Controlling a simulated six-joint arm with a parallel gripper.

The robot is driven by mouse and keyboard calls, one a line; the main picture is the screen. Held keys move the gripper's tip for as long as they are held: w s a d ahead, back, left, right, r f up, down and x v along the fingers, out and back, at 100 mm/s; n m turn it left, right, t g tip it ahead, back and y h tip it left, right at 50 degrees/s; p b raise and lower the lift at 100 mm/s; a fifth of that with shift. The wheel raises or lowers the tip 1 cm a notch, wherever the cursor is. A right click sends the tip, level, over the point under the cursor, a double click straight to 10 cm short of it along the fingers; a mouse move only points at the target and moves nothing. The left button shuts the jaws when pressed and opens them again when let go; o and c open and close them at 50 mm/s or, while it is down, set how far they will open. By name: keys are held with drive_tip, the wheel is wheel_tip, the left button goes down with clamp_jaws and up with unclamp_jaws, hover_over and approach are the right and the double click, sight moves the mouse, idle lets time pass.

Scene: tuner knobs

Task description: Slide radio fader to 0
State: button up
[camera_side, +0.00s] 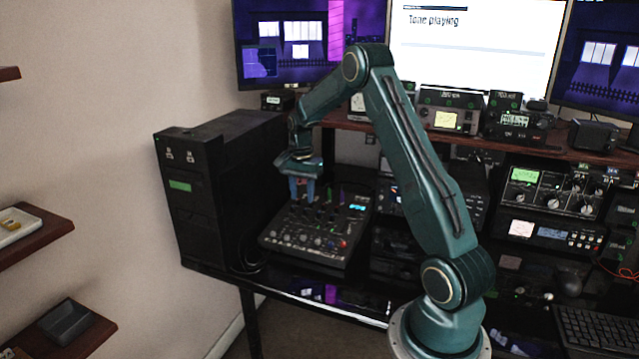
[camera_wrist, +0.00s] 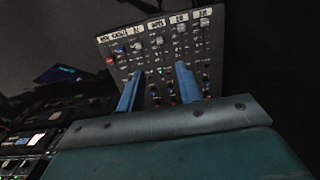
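A black mixer (camera_side: 318,236) with rows of knobs and faders sits on the desk beside the black tower. My gripper (camera_side: 303,190) points down over its far-left part, with two blue fingers. In the wrist view the mixer's panel (camera_wrist: 215,45) shows tilted, with white labels along its top edge that look upside down. A row of fader caps (camera_wrist: 158,41) lies just below the labels; I cannot tell which one is the radio fader. My gripper's fingers (camera_wrist: 159,68) are apart, with panel controls visible between them. I see nothing held. Whether the fingertips touch the panel is unclear.
The black tower (camera_side: 215,190) stands close on the left of the mixer. Radio units (camera_side: 440,205) are stacked to its right. A wooden shelf (camera_side: 480,140) with devices runs behind, under a monitor (camera_side: 470,50) reading "Tone playing".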

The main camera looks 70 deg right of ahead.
sight(303, 236)
drive_tip(key=shift+f, duration=0.1)
wheel_tip(303, 236, down, 14)
drive_tip(key=shift+r, duration=0.2)
idle(0.5)
clamp_jaws()
